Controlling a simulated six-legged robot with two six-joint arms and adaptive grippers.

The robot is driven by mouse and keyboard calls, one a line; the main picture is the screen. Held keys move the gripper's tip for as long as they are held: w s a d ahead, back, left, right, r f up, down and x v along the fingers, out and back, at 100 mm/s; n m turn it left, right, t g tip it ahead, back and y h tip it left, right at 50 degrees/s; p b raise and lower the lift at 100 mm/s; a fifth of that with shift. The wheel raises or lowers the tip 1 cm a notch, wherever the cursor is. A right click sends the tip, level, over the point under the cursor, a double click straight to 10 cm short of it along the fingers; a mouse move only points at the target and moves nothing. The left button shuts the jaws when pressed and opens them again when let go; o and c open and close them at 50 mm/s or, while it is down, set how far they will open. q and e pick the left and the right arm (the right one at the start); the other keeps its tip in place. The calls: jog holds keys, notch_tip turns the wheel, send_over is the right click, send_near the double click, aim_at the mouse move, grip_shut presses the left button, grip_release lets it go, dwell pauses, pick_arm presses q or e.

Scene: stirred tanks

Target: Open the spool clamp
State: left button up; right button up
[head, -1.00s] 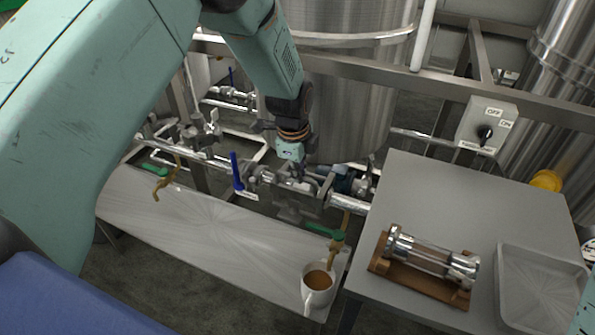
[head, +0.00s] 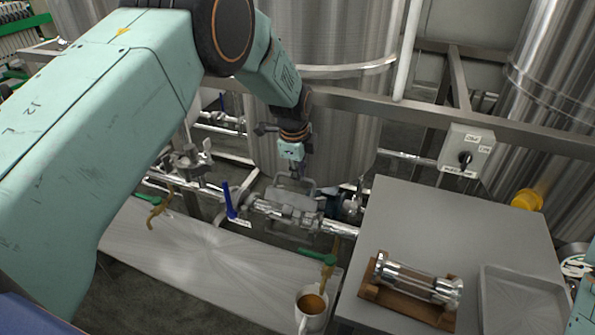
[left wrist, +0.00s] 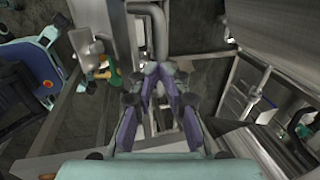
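The spool clamp (head: 290,207) is a grey metal block on the horizontal pipe line, in the middle of the head view. Its looped handle (head: 311,185) stands raised above it. My left gripper (head: 297,175) points down with its fingertips at the top bar of this handle. In the left wrist view the purple fingers (left wrist: 157,75) converge with their tips close together. They look shut on the handle, though the contact is small and partly hidden. My right gripper is not in view; only a bit of teal arm shows at the right edge.
A blue-handled valve (head: 230,203) stands left of the clamp. A green-handled tap (head: 322,258) is over a mug (head: 312,309) of brown liquid. A glass spool (head: 415,281) rests in a wooden cradle on the grey table (head: 430,220), beside a tray (head: 520,300). Tanks stand behind.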

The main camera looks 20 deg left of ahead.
pick_arm(q)
jog(key=o, duration=0.3)
jog(key=shift+f, duration=0.65)
jog(key=shift+o, duration=0.3)
jog(key=shift+w, duration=0.15)
jog(key=shift+r, duration=0.2)
jog(key=shift+w+r+p, duration=0.3)
jog(key=shift+r+p, duration=0.1)
jog(key=shift+r, duration=0.15)
notch_tip(320, 180, up, 7)
jog(key=w+p, duration=0.3)
jog(key=shift+d, duration=0.1)
